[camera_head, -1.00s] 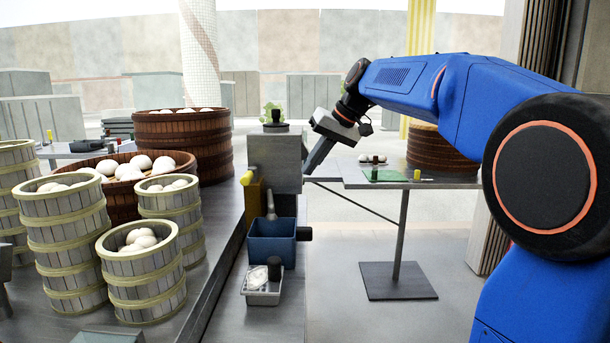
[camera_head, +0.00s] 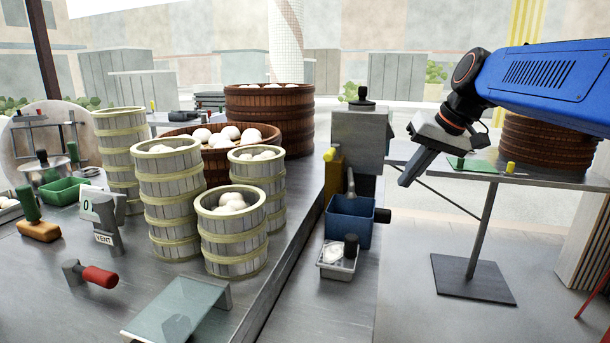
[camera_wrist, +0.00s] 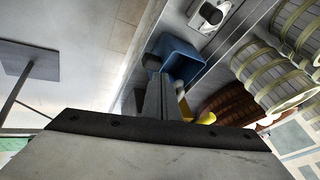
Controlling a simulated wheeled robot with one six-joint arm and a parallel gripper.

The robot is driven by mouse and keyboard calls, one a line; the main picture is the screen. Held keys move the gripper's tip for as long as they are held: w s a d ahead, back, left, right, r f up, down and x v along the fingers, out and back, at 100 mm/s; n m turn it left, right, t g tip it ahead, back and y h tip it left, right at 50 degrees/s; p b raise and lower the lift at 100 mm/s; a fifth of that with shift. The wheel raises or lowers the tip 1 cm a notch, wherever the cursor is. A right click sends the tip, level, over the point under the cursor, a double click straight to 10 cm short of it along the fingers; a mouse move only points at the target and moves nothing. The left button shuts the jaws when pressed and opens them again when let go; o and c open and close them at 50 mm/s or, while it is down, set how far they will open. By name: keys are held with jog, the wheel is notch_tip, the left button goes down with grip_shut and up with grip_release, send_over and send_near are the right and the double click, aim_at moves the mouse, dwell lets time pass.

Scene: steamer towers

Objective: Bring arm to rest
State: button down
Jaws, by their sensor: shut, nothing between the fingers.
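My gripper (camera_head: 408,180) hangs at the end of my blue arm on the right of the head view, pointing down and to the left. Its fingers are shut with nothing between them. It is in the air, in front of the small table and to the right of the grey box-shaped unit (camera_head: 359,135). In the wrist view the closed fingers (camera_wrist: 166,84) point towards the blue bin (camera_wrist: 183,57), which also shows in the head view (camera_head: 350,222). I cannot tell the exact gap between the fingers and the things behind them.
Steamer towers (camera_head: 232,243) with white buns stand on the left counter. A red-handled tool (camera_head: 98,277) and a glass-topped stand (camera_head: 178,310) lie in front. The small table (camera_head: 545,175) stands right, with open floor below.

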jog(key=s+d+f+h, duration=0.1)
jog(key=s+f+h, duration=0.1)
jog(key=s+f, duration=0.9)
jog(key=s+d+f+h, duration=0.1)
jog(key=s+d+f, duration=0.1)
jog(key=s+f, duration=1)
jog(key=s, duration=0.3)
jog(key=shift+s+d+f+h, duration=0.3)
jog(key=shift+s+h, duration=0.1)
